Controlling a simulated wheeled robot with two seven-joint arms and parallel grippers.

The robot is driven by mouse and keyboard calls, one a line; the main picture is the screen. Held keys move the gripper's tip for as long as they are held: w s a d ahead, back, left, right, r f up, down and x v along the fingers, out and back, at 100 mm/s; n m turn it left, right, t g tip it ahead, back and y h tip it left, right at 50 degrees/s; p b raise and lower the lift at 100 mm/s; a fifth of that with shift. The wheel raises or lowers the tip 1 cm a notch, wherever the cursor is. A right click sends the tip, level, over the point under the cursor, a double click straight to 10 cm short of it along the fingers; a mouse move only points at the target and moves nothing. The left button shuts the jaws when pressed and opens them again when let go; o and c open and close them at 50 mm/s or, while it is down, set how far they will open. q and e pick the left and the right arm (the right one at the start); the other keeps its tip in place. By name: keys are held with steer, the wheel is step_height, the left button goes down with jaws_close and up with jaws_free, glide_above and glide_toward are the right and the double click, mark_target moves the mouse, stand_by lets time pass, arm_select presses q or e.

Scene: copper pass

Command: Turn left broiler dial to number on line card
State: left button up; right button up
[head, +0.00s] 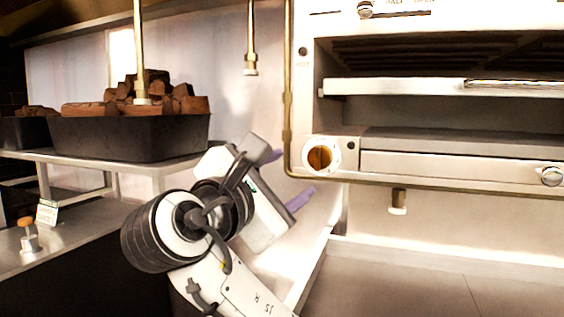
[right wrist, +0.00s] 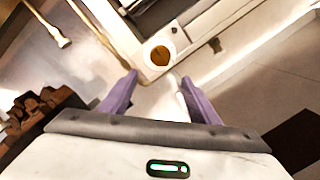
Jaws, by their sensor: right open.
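The left broiler dial (head: 321,156) is a round knob with a white ring and an orange-brown centre, at the lower left corner of the steel broiler (head: 430,163). It also shows in the right wrist view (right wrist: 159,54), ahead of the fingers. My right gripper (head: 291,177) is open, its purple fingers pointing toward the dial from the lower left, apart from it. The right wrist view shows the fingers (right wrist: 160,77) spread with nothing between them. A small card (head: 46,212), perhaps the line card, stands on the left counter; its writing is too small to read. My left gripper is out of view.
A second knob (head: 551,176) sits at the broiler's right. A brass pipe (head: 287,110) runs down the broiler's left side and under it. A black tub (head: 130,137) of brown blocks stands on a shelf at left. The steel surface below the broiler is clear.

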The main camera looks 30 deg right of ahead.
mark_target(315, 159)
steer(key=x, duration=0.3)
steer(key=r+p+x, duration=0.1)
steer(key=x, duration=0.1)
steer(key=s+x, duration=0.1)
steer(key=x, duration=0.2)
steer(key=shift+w+d+r, duration=0.15)
steer(key=shift+w+d, duration=0.1)
steer(key=shift+d, duration=0.3)
steer(key=shift+w+d, duration=0.25)
steer(key=shift+d, duration=0.05)
steer(key=shift+w+d, duration=0.2)
steer(key=c, duration=1)
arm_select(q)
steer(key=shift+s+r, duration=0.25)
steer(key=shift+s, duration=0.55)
arm_select(e)
steer(key=shift+c, duration=0.3)
